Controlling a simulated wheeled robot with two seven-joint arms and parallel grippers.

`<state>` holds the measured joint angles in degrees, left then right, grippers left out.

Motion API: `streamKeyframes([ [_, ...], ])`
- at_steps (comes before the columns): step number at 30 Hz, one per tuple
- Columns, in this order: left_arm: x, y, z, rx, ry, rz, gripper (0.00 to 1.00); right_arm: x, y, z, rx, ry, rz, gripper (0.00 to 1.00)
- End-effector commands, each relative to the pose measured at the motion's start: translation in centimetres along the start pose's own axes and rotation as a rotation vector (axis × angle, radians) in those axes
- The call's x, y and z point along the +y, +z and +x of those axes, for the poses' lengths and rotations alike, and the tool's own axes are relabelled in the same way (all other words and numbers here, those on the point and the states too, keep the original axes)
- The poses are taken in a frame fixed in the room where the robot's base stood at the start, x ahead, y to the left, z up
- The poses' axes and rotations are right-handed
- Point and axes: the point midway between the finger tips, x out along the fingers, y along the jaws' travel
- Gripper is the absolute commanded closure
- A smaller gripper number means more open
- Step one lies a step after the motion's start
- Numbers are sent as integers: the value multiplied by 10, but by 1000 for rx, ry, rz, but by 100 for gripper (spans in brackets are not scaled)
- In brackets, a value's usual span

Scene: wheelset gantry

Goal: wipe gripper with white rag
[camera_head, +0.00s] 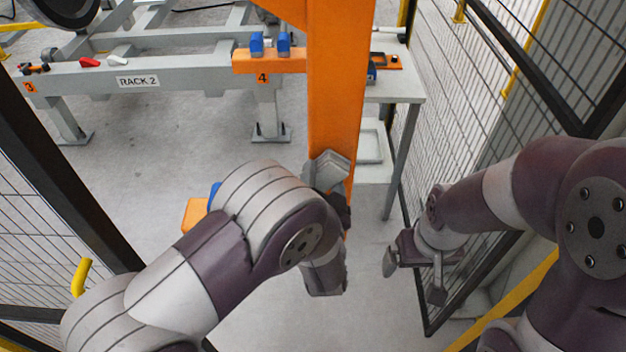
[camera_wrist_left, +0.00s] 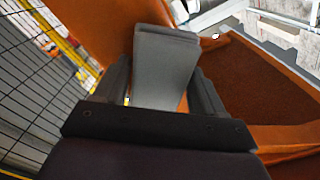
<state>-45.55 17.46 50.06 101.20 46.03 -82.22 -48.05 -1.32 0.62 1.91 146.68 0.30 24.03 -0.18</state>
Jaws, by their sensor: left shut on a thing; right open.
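Orange surfaces (camera_wrist_left: 255,85) lie beyond and beside the rag in the wrist view. My right gripper (camera_head: 414,274) is open and empty, low on the right, beside the mesh fence.
A grey rack beam (camera_head: 180,75) marked RACK 2 crosses the back, with blue blocks (camera_head: 257,44) on an orange section. A grey table (camera_head: 400,88) stands behind the upright. Mesh fence panels (camera_head: 450,120) close off both sides.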

Motion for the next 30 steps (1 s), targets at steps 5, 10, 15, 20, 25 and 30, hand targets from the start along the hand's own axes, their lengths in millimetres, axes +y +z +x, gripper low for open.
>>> streamKeyframes([
  [5,12,-10,-1,1,0,0,54,0,0,2,0,0,0,5],
  [10,12,-11,2,-1,-1,0,54,0,0,1,0,0,0,5],
  [15,0,-1,4,-3,-3,2,54,0,0,-2,0,0,0,5],
  [20,-14,10,5,-2,-4,1,54,0,0,-4,0,0,0,5],
  [25,-19,15,6,0,-3,-1,54,0,0,-5,0,0,0,5],
  [30,-19,15,6,-1,-4,-1,54,0,0,-4,0,0,0,5],
])
